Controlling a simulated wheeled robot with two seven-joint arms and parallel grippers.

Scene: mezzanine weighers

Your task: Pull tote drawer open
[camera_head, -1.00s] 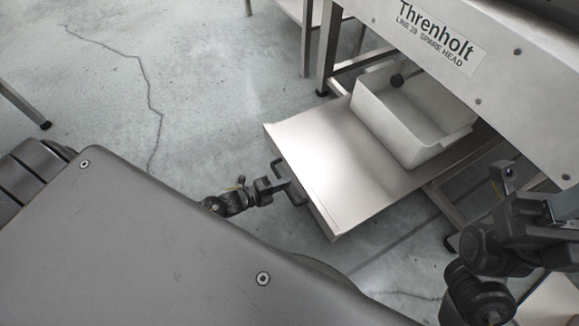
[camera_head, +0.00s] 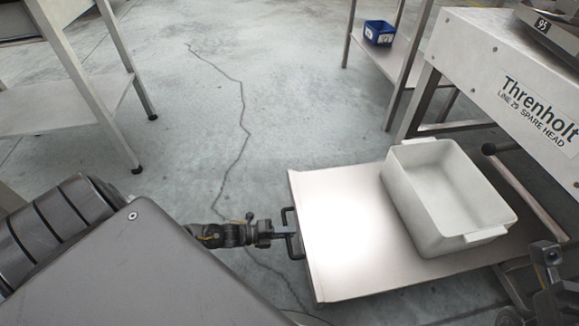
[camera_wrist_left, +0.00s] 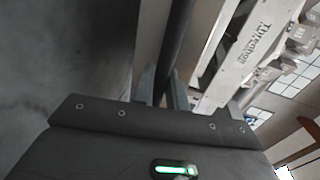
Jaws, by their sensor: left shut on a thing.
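The tote drawer is a flat pale metal tray (camera_head: 335,215) sticking out from under the Threnholt bench, with a dark handle (camera_head: 292,232) on its left edge. A white tote (camera_head: 445,197) stands on the tray, upright and seemingly empty. My left gripper (camera_head: 283,233) is shut on the handle. In the left wrist view its fingers (camera_wrist_left: 163,90) close around a dark bar. Part of my right arm (camera_head: 550,285) shows at the lower right; its fingertips cannot be made out.
The Threnholt bench (camera_head: 515,60) stands at the right. A steel table (camera_head: 75,90) stands at the left, and a blue bin (camera_head: 379,32) sits on a low shelf at the back. The cracked concrete floor (camera_head: 190,130) between them is clear.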

